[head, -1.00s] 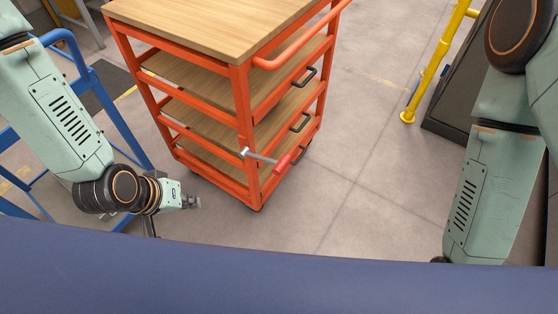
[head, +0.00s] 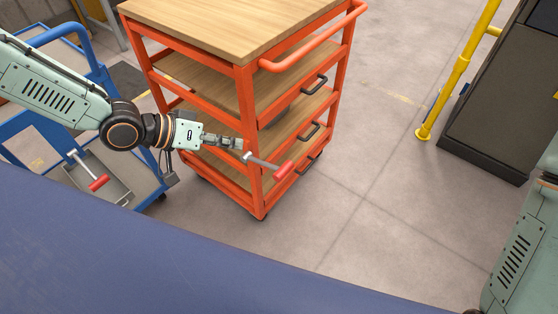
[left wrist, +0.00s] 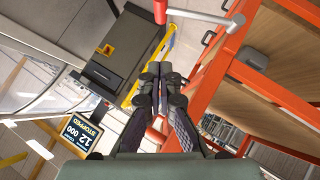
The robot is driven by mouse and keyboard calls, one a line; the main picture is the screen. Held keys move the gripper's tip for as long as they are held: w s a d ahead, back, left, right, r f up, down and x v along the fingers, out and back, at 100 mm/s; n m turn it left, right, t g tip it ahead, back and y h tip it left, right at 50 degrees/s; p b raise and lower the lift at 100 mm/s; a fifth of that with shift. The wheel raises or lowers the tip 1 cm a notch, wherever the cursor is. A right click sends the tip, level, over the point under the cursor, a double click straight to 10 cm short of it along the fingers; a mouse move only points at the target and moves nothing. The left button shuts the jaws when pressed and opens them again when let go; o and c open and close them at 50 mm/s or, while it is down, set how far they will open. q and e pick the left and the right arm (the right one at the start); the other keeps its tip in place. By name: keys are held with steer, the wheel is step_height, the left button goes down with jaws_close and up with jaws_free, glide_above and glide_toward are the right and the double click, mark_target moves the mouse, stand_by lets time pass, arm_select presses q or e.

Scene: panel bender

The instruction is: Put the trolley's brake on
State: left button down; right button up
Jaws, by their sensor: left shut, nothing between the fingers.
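The orange trolley (head: 245,88) with wooden shelves stands in the middle of the head view. A grey lever with a red grip (head: 283,171) sticks out at its near corner post, pointing right and down. My left gripper (head: 240,144) is shut and empty, its tips close to the lever's pivot end; I cannot tell whether they touch. In the left wrist view the shut fingers (left wrist: 160,70) are in the centre, and the lever's red grip (left wrist: 160,11) and grey rod (left wrist: 198,16) lie beyond the tips, at the top. My right gripper is out of view.
A blue trolley (head: 70,120) with its own red-gripped lever (head: 97,183) stands at the left, under my left arm. A yellow rail (head: 445,90) and a dark cabinet (head: 490,120) stand at the right. The floor between cabinet and orange trolley is clear.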

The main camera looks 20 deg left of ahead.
arm_select(q)
steer(key=shift+a+f, duration=0.1)
steer(key=shift+a, duration=0.15)
steer(key=shift+d, duration=0.15)
steer(key=b, duration=0.9)
glide_toward(284, 164)
steer(key=w+r+x, duration=0.1)
steer(key=x, duration=0.4)
steer(key=shift+s+d+f+b, duration=0.1)
steer(key=shift+d+f+b, duration=0.1)
steer(key=shift+f, duration=0.2)
steer(key=shift+s+d+f+b, duration=0.1)
steer(key=shift+d+f+b, duration=0.1)
steer(key=shift+f, duration=0.2)
